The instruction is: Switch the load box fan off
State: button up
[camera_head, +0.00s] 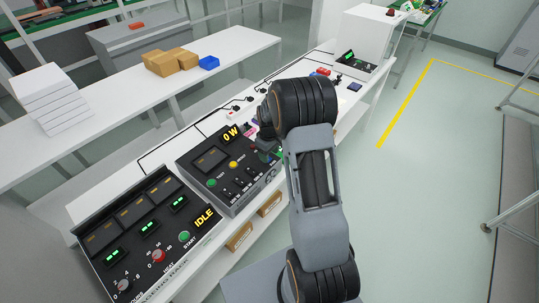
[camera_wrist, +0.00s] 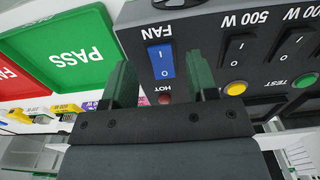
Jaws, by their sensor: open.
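The load box (camera_head: 212,158) is a dark box on the white bench in the head view, with its display reading "0 W". Its blue fan switch (camera_wrist: 159,62), a rocker by the label "FAN", shows in the wrist view. I cannot tell which side of the rocker is pressed in. My gripper (camera_wrist: 162,68) has two green fingers apart, one on each side of the switch in the picture, with nothing between them. Contact with the box cannot be told. In the head view my arm hides the fan switch and most of the gripper.
Beside the fan switch are a red "HOT" lamp (camera_wrist: 165,98) and black "500 W" rockers (camera_wrist: 238,50). A green PASS tray (camera_wrist: 75,50) lies beside the box. The ageing rack (camera_head: 150,235) reading "IDLE" stands left of it. Open floor (camera_head: 430,180) lies at right.

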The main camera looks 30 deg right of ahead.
jog(key=shift+f, duration=1.1)
jog(key=c, duration=0.9)
jog(key=shift+w+a+r+g+h+p, duration=0.1)
jog(key=shift+w+r+g+h+p, duration=0.15)
jog(key=shift+g, duration=0.45)
jog(key=shift+w+a+g+h+p, duration=0.15)
jog(key=shift+g+h, duration=0.2)
jog(key=shift+g, duration=0.35)
jog(key=shift+d, duration=0.1)
jog(key=o, duration=0.9)
jog(key=b+v, duration=0.2)
jog(key=v, duration=1.1)
jog(key=shift+r, duration=0.4)
jog(key=shift+w, duration=0.1)
